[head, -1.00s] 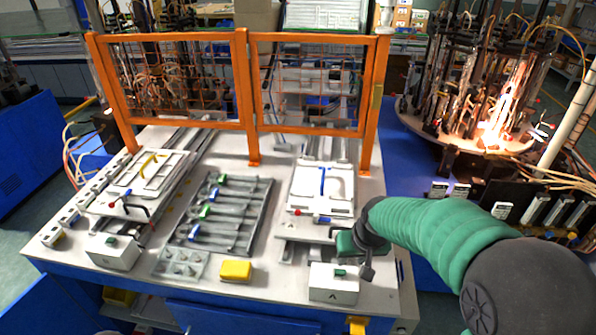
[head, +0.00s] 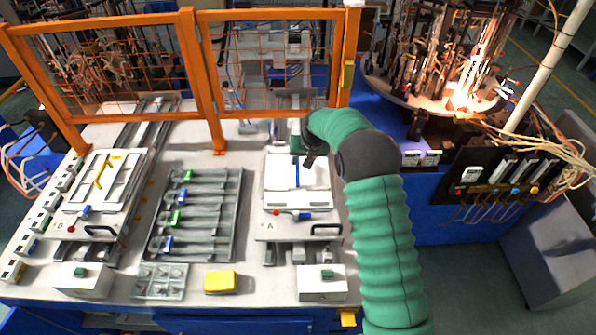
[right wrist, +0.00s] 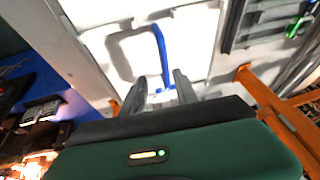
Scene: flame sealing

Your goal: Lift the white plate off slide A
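Slide A (head: 268,231) lies on the right part of the bench, marked "A" at its front, with a red knob and a dark handle. The white plate (head: 283,199) lies on it and has a blue bar handle (head: 298,174). My right gripper (head: 303,157) is at the far end of this handle, over the plate. In the right wrist view, the two fingers (right wrist: 165,88) are apart, with the near end of the blue handle (right wrist: 160,50) between and just beyond them. I cannot tell whether they touch it. The white plate (right wrist: 195,38) is beyond. My left gripper is not in view.
An orange mesh fence (head: 213,100) stands behind the slides. A grey tray (head: 234,205) of blue- and green-marked parts is left of slide A. Slide B (head: 65,232) is farther left. A yellow block (head: 219,282) lies in front. A glowing flame machine (head: 400,90) stands at back right.

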